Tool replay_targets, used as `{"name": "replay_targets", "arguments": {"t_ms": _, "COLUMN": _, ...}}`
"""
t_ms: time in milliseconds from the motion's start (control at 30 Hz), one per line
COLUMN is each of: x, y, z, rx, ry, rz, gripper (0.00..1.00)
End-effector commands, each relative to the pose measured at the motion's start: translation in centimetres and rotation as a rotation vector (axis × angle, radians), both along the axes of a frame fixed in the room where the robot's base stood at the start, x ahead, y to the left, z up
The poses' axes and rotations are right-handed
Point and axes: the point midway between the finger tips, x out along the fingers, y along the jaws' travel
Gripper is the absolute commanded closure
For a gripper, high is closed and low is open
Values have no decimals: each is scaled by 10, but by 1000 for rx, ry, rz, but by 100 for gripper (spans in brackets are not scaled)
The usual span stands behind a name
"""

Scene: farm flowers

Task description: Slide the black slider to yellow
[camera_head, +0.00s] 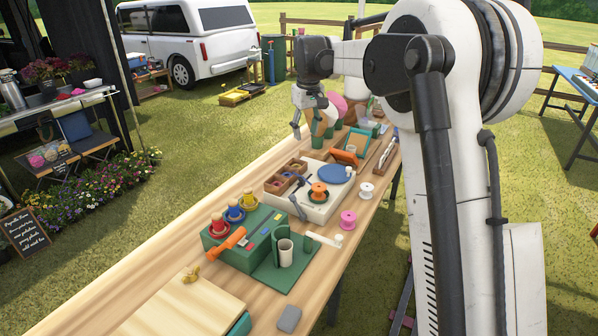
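A green box (221,250) stands on the near half of the wooden table, with red (218,224), blue (235,209) and yellow (249,199) round pieces in a row on top. An orange handle (230,239) and small coloured patches (265,231) lie along its top, right of the row. I cannot make out a black slider for certain; dark marks near the patches are too small to tell. My gripper (309,132) hangs over the far part of the table, well beyond the box. Its fingers look spread apart with nothing clearly between them.
A white board (318,208) with a blue disc (334,173) and an orange spool (319,191) sits beyond the box. White (366,190) and pink (348,219) spools stand to its right. A pale wooden board (185,308) lies at the near end. The table's left strip is clear.

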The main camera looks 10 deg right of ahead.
Motion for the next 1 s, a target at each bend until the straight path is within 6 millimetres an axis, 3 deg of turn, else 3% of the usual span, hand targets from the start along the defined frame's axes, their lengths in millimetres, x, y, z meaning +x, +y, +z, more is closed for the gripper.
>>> {"name": "replay_targets", "arguments": {"t_ms": 200, "x": 49, "y": -4, "z": -33, "rx": -3, "ry": 63, "rz": 42, "gripper": 63}}
{"name": "replay_targets", "arguments": {"t_ms": 400, "x": 77, "y": -7, "z": -66, "rx": -4, "ry": 112, "rz": 75, "gripper": 63}}
{"name": "replay_targets", "arguments": {"t_ms": 767, "x": 90, "y": -9, "z": -93, "rx": -3, "ry": 140, "rz": 96, "gripper": 63}}
{"name": "replay_targets", "arguments": {"t_ms": 1000, "x": 90, "y": -8, "z": -130, "rx": -4, "ry": 140, "rz": 95, "gripper": 63}}
